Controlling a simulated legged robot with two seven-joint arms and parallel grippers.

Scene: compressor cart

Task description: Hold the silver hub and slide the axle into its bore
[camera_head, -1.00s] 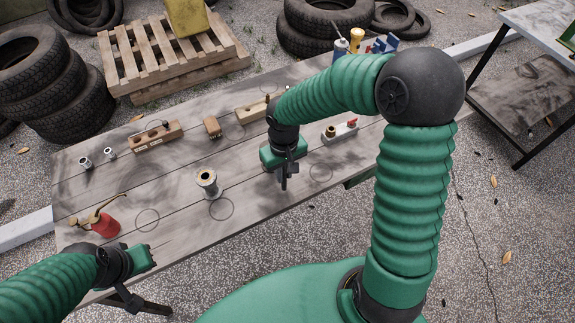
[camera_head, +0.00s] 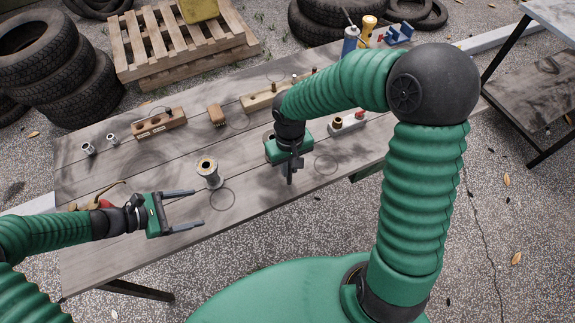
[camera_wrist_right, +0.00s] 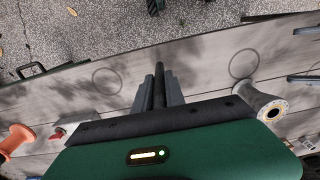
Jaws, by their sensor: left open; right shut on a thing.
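The silver hub (camera_head: 209,174) stands upright on the wooden table, its brass-coloured top ring and dark bore facing up. It also shows in the right wrist view (camera_wrist_right: 262,103) at the right. My left gripper (camera_head: 197,208) is open and empty, its two fingers pointing right, just short of the hub on its near left side and not touching it. My right gripper (camera_head: 291,172) is shut on the axle, a dark rod (camera_wrist_right: 159,88) between the fingers in the wrist view. It is right of the hub; the axle is hardly distinguishable in the head view.
A wooden block (camera_head: 158,123), small metal fittings (camera_head: 88,149), a brush (camera_head: 216,115), a long wooden holder (camera_head: 262,97) and a red-knobbed part (camera_head: 360,115) line the back of the table (camera_head: 110,245). Drawn circles mark bare wood.

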